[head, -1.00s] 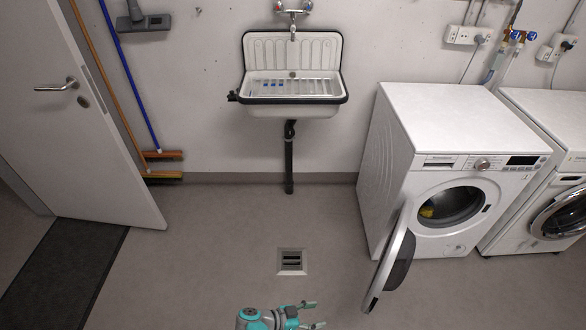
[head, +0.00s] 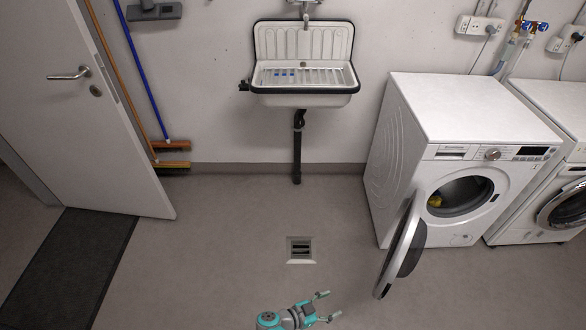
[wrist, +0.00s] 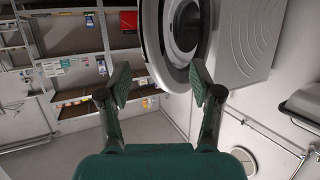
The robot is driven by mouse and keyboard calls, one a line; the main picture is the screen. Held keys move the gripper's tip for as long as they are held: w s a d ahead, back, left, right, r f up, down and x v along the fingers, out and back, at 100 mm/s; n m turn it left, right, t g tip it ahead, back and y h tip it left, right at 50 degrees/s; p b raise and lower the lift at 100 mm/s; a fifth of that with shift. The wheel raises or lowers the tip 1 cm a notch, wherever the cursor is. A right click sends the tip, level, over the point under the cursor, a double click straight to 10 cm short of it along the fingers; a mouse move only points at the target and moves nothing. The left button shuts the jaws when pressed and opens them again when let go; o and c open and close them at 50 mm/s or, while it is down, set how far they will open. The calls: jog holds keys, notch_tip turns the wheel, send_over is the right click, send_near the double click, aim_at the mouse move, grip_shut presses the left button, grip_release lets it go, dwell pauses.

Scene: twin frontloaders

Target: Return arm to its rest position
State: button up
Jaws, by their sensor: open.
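My gripper (head: 326,307) is at the bottom of the head view, above the floor. Its two fingers are spread apart with nothing between them. In the wrist view my gripper (wrist: 160,85) shows both dark green finger pads apart and empty. The near washing machine (head: 465,110) stands to the right of my gripper with its round door (head: 403,247) swung open toward me. A yellow item (head: 436,201) lies inside its drum.
A second washer (head: 560,205) stands at the right edge. A sink (head: 305,97) hangs on the back wall. A floor drain (head: 300,250) lies ahead of my gripper. Brooms (head: 150,90) lean beside the room door (head: 75,110) at left. The middle floor is clear.

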jog(key=s+d+r+n+t+y, duration=0.3)
jog(key=s+d+r+t+y, duration=0.1)
jog(key=s+d+r+t, duration=0.55)
jog(key=s+a+r+n+y, duration=0.3)
jog(key=s+r+n+y, duration=0.6)
jog(key=s+r, duration=1.5)
notch_tip(320, 180, up, 2)
jog(key=shift+s+r+n+g, duration=0.2)
jog(key=shift+s+n+g, duration=0.2)
jog(key=shift+n, duration=0.1)
